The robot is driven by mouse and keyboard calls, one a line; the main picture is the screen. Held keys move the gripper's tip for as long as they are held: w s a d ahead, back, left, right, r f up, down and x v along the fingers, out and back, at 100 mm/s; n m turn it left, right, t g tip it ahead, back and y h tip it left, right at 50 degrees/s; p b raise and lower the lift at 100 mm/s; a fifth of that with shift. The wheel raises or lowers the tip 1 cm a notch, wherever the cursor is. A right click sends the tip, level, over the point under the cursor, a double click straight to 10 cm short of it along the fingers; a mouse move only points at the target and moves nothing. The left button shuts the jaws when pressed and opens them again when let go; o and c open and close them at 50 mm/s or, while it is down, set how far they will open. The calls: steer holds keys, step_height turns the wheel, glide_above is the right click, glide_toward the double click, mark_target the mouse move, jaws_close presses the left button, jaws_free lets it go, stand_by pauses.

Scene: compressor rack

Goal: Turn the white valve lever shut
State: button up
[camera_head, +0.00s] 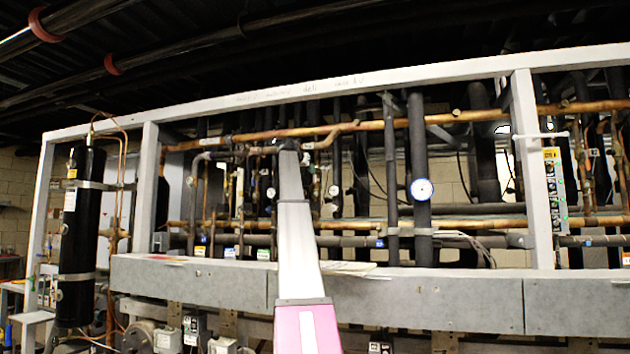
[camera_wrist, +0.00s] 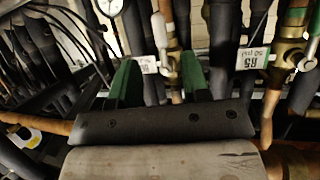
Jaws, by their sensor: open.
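In the wrist view, a white lever (camera_wrist: 159,32) stands roughly upright on a brass-and-copper valve pipe, just beyond my gripper. My gripper (camera_wrist: 158,80) has two green fingers, spread apart, with the lever and its pipe showing in the gap between them. I see no contact, and the depth left between fingertips and lever is hard to judge. In the head view my arm reaches up to the middle of the rack, with my gripper (camera_head: 288,146) small at its end. The lever cannot be made out clearly there.
Another brass valve (camera_wrist: 289,52) with a white handle and a tag stands at the right in the wrist view. A gauge (camera_wrist: 110,6) is at upper left. Copper and black pipes crowd the rack. A grey front beam (camera_head: 430,300) runs below my gripper.

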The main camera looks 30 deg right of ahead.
mark_target(314, 177)
steer(key=x, duration=0.7)
steer(key=shift+w+d+f, duration=0.15)
steer(key=shift+d, duration=0.15)
jaws_close()
